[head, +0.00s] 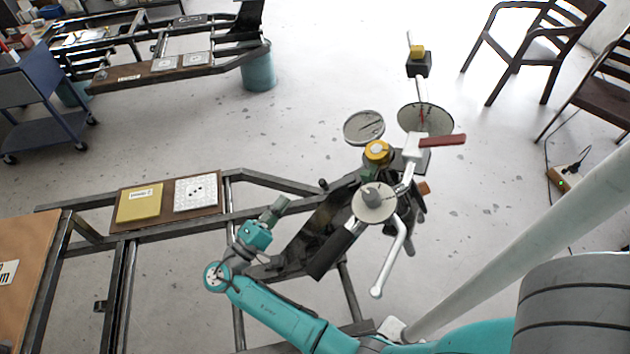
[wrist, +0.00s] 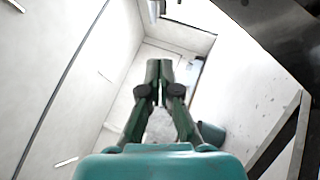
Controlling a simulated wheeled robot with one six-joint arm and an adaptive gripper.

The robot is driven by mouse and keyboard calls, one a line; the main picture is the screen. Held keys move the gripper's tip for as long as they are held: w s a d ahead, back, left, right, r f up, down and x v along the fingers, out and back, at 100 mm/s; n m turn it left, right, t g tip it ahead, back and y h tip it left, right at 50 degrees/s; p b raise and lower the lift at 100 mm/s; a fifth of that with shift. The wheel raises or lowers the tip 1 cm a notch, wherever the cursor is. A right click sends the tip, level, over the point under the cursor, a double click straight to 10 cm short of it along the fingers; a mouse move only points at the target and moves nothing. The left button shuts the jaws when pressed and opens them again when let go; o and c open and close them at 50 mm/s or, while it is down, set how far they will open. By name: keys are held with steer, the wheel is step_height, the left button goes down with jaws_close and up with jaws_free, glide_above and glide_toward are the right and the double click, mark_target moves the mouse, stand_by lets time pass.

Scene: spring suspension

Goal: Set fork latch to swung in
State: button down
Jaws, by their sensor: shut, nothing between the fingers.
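A spring suspension rig stands right of centre in the head view. It carries a red handle (head: 445,140), a yellow knob (head: 376,151), a white lever (head: 394,262) hanging low and a yellow block (head: 417,51) on top. I cannot tell which part is the fork latch, or how it is set. My gripper (head: 281,203) is left of the rig, apart from its dials and handles, beside the black frame panel. In the wrist view my gripper (wrist: 160,80) has its fingertips together and holds nothing. The wrist view shows no rig part that I can name.
A dark metal frame (head: 275,181) runs under the rig, with a yellow pad (head: 139,204) and a white plate (head: 196,194) on its left. Chairs (head: 533,45) stand at the upper right, a blue cart (head: 45,100) at the left. The floor between is clear.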

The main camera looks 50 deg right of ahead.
steer(key=shift+d, duration=0.1)
steer(key=s+d+r, duration=0.3)
steer(key=d, duration=0.5)
steer(key=shift+s+r, duration=0.2)
steer(key=shift+r, duration=0.1)
steer(key=shift+s+a+t, duration=0.1)
steer(key=shift+a+t, duration=0.05)
steer(key=shift+t, duration=0.25)
stand_by(0.3)
